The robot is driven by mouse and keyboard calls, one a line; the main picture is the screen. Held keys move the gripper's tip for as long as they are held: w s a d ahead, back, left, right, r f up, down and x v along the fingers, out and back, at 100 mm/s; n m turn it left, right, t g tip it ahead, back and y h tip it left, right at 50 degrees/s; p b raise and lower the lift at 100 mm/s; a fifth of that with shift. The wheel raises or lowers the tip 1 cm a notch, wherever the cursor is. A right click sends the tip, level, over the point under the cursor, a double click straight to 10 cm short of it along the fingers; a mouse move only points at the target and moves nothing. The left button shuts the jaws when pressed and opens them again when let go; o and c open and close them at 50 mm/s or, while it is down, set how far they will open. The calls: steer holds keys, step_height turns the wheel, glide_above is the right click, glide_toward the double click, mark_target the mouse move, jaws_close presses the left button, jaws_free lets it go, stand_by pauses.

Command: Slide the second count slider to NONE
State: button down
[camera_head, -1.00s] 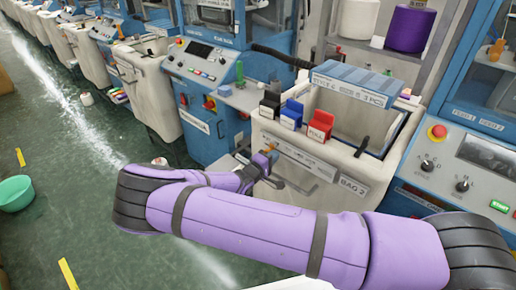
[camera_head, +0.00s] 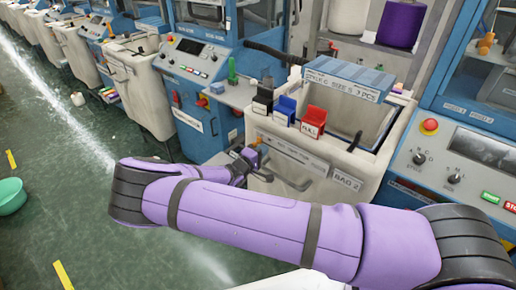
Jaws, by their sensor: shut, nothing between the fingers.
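A pale bin labelled BAG 2 (camera_head: 347,181) stands right of centre. A labelled strip (camera_head: 296,153) runs along its upper front face, its words too small to read fully. A small orange piece (camera_head: 257,143) shows at the strip's left end; I cannot tell whether it is the second count slider. My dark gripper (camera_head: 247,160) is shut and empty at the bin's front left, close to the orange piece. Contact cannot be told. My purple arm covers the lower front of the bin.
Black (camera_head: 262,102), blue (camera_head: 285,110) and red (camera_head: 313,121) holders stand on the bin's rim, the red one marked FULL. A bar handle (camera_head: 290,182) juts from the front. A control panel (camera_head: 470,165) stands at right. Green floor is open at left; a green basin (camera_head: 11,195) sits there.

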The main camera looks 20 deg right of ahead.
steer(key=shift+s+d, duration=0.15)
steer(key=shift+s, duration=0.15)
steer(key=v, duration=0.8)
stand_by(0.3)
steer(key=shift+d, duration=0.1)
steer(key=s+d+r+m+g+y, duration=0.3)
steer(key=s+d+r+g, duration=0.1)
steer(key=r, duration=0.6)
steer(key=s+d+r+m+g+y, duration=0.25)
steer(key=s+d+r+y, duration=0.2)
steer(key=r, duration=0.65)
steer(key=s+d+r+m+g+y, duration=0.25)
steer(key=s+d+r+g, duration=0.2)
steer(key=r, duration=0.55)
steer(key=s+d+r+t+y, duration=0.1)
steer(key=s+r+t+y, duration=0.1)
steer(key=s+r, duration=0.5)
steer(key=s+d+r+t+y, duration=0.1)
steer(key=s+r, duration=0.6)
steer(key=s, duration=0.7)
steer(key=shift+d+r+n+t+y, duration=0.4)
steer(key=shift+t+y, duration=0.4)
steer(key=shift+t, duration=0.5)
